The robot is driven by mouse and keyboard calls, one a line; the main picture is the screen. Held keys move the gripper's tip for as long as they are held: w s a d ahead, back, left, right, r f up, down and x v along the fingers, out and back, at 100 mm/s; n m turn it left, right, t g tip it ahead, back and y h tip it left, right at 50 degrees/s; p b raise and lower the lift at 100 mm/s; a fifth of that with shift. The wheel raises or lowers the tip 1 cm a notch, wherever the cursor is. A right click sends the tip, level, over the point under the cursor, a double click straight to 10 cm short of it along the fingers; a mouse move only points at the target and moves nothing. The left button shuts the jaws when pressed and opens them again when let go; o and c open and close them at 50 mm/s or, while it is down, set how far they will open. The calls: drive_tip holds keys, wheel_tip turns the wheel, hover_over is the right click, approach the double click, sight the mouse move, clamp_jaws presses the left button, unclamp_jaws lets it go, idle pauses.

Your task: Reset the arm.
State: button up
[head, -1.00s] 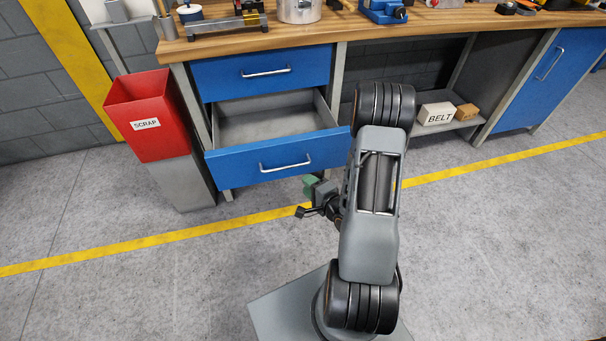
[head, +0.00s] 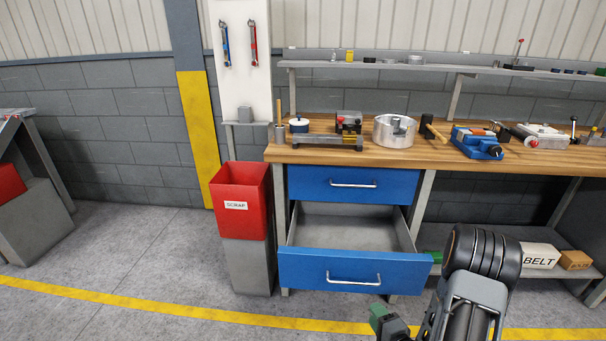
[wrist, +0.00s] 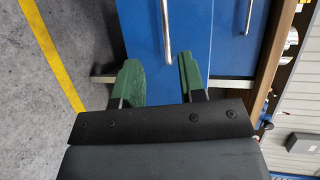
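My gripper (wrist: 160,82) shows in the wrist view with two green fingers spread apart and nothing between them. In the head view only part of its end, a green piece (head: 379,316), shows at the bottom, in front of the open drawer. My dark grey arm rises from the bottom right edge of the head view, folded at a thick black joint. The wrist view looks toward blue drawer fronts (wrist: 222,48) with a metal handle beyond the fingers.
The lower drawer (head: 352,272) is pulled out and looks empty; the upper drawer (head: 352,184) is closed. A red scrap bin (head: 240,195) stands left of it. A BELT box (head: 541,256) lies on the under-shelf. The workbench (head: 450,153) holds several tools.

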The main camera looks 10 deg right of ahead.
drive_tip(key=s+d+f+n+g+h, duration=0.3)
drive_tip(key=s+f+n+g, duration=0.25)
drive_tip(key=f+g, duration=0.25)
wheel_tip(320, 180, up, 10)
drive_tip(key=s+d+n+g+h+p, duration=0.1)
drive_tip(key=s+d+n+g+p, duration=0.1)
drive_tip(key=n+g+p, duration=0.3)
drive_tip(key=a+r+n+p, duration=0.2)
drive_tip(key=a+r+p, duration=0.3)
drive_tip(key=r, duration=0.8)
drive_tip(key=s+a+r+n+t+p, duration=0.1)
drive_tip(key=a+r+p, duration=0.3)
drive_tip(key=r, duration=1)
drive_tip(key=s+a+r+n+y+p, duration=0.1)
drive_tip(key=a+r+p, duration=0.4)
drive_tip(key=r, duration=0.9)
drive_tip(key=shift+s+a+n+p, duration=0.2)
drive_tip(key=shift+a+n+p, duration=0.1)
drive_tip(key=shift+n+p, duration=0.75)
